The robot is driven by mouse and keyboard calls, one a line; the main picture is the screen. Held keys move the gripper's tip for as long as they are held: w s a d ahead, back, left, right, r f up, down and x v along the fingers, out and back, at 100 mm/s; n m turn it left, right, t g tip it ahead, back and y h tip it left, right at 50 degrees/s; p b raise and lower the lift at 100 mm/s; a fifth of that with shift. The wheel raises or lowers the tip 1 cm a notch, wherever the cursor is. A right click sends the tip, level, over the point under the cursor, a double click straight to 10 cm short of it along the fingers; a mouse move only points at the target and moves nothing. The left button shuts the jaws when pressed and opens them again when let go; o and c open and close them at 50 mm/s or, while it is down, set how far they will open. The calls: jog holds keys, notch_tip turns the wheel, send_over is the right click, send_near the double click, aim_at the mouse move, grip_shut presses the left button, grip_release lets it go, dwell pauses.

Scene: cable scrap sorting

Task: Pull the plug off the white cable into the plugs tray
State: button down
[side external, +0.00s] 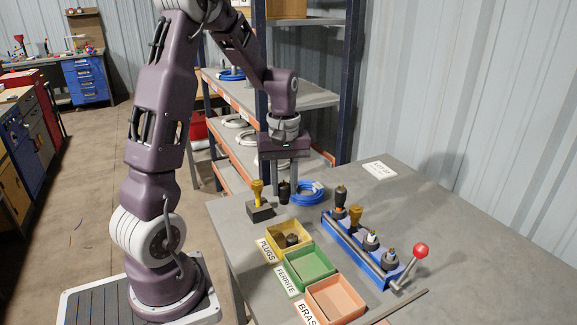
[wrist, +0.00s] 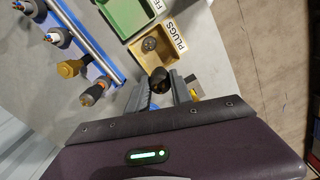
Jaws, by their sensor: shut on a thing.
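My gripper (side external: 285,190) points down over the table behind the plugs tray, shut on a dark plug (side external: 284,191). In the wrist view the plug (wrist: 159,80) shows between the two fingers. The yellow plugs tray (side external: 272,234) stands in front of the gripper, with one dark round plug (side external: 292,239) in it. A blue rack (side external: 334,226) to the right holds a dark piece with an orange band (side external: 341,196), a brass piece (side external: 355,215) and two grey cable ends (side external: 371,241) with bare wires.
The green ferrite tray (side external: 296,275) and orange brass tray (side external: 350,313) line up beyond the plugs tray. A black block with a brass piece (side external: 257,194) stands left of my gripper. A blue cable coil (side external: 319,186) lies to its right. A red-knobbed lever (side external: 420,251) rises by the rack.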

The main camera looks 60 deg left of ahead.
notch_tip(320, 180, down, 12)
jog(key=shift+r, duration=0.25)
jog(key=shift+f, duration=0.15)
dwell(0.9)
jog(key=shift+f, duration=0.45)
jog(key=c, duration=1.1)
grip_release()
jog(key=shift+o, duration=0.2)
notch_tip(320, 180, up, 7)
